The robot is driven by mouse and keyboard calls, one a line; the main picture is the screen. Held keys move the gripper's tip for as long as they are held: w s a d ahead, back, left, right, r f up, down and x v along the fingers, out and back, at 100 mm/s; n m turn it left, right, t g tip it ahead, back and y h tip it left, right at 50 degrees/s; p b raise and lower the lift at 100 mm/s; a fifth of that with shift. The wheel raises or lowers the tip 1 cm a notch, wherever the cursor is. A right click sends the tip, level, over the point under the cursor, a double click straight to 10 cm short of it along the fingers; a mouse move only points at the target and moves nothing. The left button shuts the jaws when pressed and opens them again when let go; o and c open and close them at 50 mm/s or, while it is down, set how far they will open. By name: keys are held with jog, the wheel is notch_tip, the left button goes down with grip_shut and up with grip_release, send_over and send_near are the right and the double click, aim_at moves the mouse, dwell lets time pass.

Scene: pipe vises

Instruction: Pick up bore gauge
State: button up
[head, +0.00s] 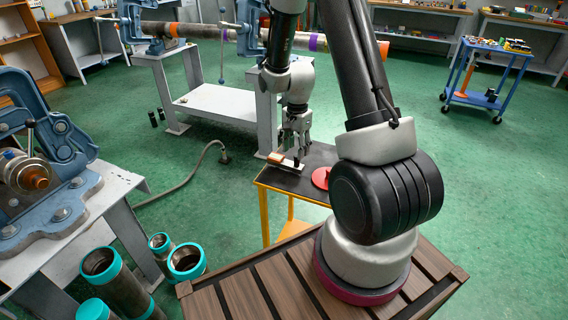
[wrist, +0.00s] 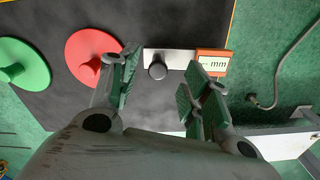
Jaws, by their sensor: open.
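The likely bore gauge (wrist: 182,59) lies on a small dark-topped table. It has a pale bar, a black round knob and an orange end block marked "mm". It also shows in the head view (head: 285,163), below my gripper (head: 296,146). In the wrist view my gripper (wrist: 160,82) is open, with one finger on each side of the black knob. The fingers appear empty. I cannot tell how far the fingertips are above the gauge. The gripper's palm hides the lower part of the wrist view.
A red disc (wrist: 92,55) lies close beside the left finger, with a green disc (wrist: 22,65) farther left. The small table (head: 258,184) has yellow edges. A pipe vise bench (head: 215,101) stands behind it, and a hose (head: 190,183) runs along the floor.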

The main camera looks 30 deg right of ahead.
aim_at(296, 166)
notch_tip(296, 166, down, 5)
jog(key=shift+d+f, duration=0.1)
jog(key=shift+d, duration=0.05)
grip_shut()
